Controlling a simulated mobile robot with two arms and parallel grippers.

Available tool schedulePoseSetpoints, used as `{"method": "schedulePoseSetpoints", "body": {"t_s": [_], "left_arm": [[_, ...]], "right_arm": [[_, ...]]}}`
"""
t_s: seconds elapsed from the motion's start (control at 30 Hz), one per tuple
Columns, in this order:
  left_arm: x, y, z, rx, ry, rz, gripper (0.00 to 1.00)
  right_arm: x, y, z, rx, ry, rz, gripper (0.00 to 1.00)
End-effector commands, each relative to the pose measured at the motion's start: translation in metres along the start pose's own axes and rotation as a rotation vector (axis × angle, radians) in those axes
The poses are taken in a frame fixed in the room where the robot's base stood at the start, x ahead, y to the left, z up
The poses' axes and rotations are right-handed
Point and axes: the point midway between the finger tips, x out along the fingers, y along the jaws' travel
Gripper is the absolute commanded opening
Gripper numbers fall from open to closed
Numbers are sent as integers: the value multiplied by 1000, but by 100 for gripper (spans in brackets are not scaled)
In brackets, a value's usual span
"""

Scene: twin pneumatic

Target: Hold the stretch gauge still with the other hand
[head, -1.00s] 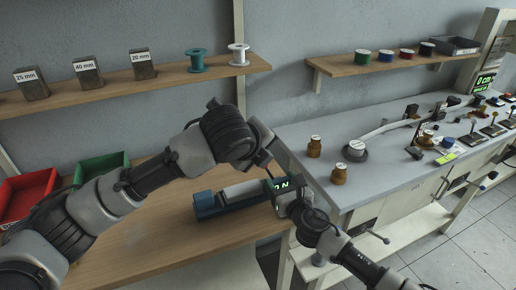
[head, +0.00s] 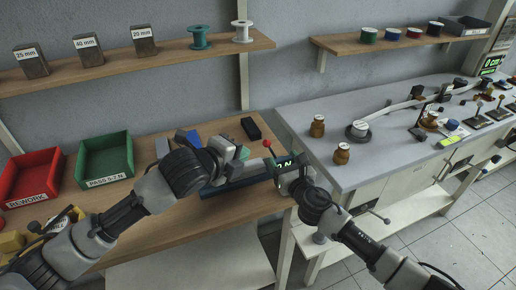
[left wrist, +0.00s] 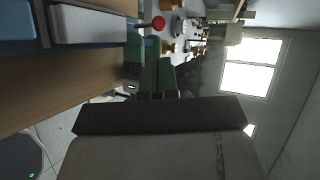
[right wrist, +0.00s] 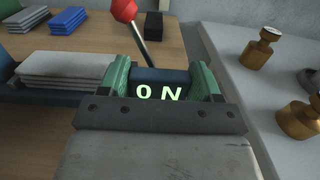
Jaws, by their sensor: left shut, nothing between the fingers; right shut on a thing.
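The stretch gauge has a dark blue base (head: 222,191), a light grey block on top, and a green-lit display (head: 285,163) at its right end. The display reads 0 N in the right wrist view (right wrist: 160,92). A lever with a red knob (head: 267,143) stands up beside the display. My right gripper (right wrist: 160,80) is shut on the display end, one green-padded finger on each side.
A green tray (head: 104,178) marked PASS and a red tray (head: 30,178) marked REWORK stand at the left. A black block (head: 251,128) lies behind the gauge. Brass weights (head: 342,154) stand on the grey bench at the right. A shelf with labelled blocks hangs above.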

Motion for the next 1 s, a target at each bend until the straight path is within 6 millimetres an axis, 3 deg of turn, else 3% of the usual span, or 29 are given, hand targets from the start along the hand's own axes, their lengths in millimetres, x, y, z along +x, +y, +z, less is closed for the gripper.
{"method": "schedulePoseSetpoints", "body": {"t_s": [0.03, 0.1, 0.33, 0.77, 1.0], "left_arm": [[-5, 18, 4, -28, 1, -40, 0], [-14, 33, 6, -53, 5, -108, 0], [-36, 62, 7, -80, 21, -240, 0], [-40, 65, 6, -80, 27, -266, 0], [-18, 58, 6, -82, 27, -267, 0]], "right_arm": [[0, 0, -1, 0, 2, 0, 32], [0, 0, -1, 0, 2, 0, 32], [0, 1, -1, 0, 2, 1, 32], [0, 1, -1, -1, 1, 2, 32], [0, 1, -1, -1, 1, 2, 32]]}}
